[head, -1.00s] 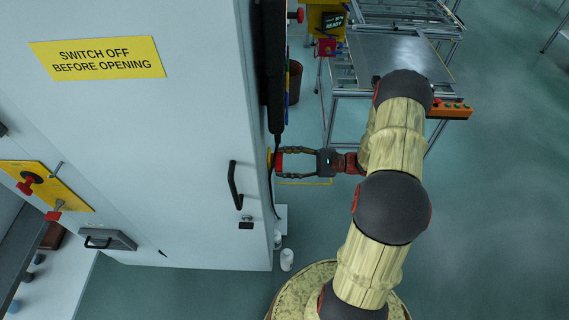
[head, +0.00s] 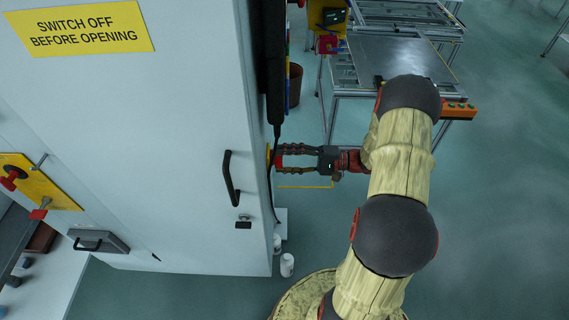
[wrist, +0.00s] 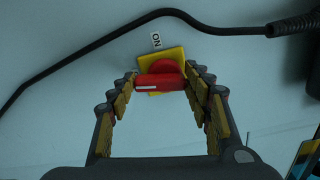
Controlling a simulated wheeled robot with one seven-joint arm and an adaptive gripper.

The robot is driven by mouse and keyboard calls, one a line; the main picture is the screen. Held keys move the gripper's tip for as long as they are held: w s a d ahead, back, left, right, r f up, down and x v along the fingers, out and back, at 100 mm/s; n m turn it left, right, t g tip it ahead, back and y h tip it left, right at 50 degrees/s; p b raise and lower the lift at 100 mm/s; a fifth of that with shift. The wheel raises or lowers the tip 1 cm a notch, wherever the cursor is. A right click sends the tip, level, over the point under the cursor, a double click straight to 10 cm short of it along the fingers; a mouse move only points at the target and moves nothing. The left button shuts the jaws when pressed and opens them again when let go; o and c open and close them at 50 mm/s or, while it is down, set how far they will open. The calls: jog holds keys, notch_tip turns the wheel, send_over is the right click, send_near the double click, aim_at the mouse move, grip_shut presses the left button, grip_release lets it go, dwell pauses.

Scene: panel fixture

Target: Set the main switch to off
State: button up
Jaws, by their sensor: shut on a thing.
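The main switch has a red handle (wrist: 160,82) on a yellow plate (wrist: 176,54) on the cabinet's side. The handle lies nearly level across the wrist view, with a white mark at its left end. An "ON" label (wrist: 156,41) is just above the plate. My gripper (wrist: 161,77) is shut on the handle, one finger at each end. In the head view my gripper (head: 281,160) reaches the cabinet's right side from the right; the switch is seen edge-on there and largely hidden by the fingers.
A black cable (wrist: 110,37) runs across the panel above the switch. The cabinet (head: 140,130) has a black door handle (head: 230,178) and a yellow warning sign (head: 80,28). A metal-topped bench (head: 395,58) stands behind my arm. White cups (head: 287,265) are on the floor.

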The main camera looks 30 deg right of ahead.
jog(key=shift+f+n+b, duration=0.15)
jog(key=shift+n+b, duration=0.6)
jog(key=shift+n, duration=0.35)
jog(key=o, duration=1.2)
jog(key=shift+c, duration=0.2)
jog(key=v, duration=1.2)
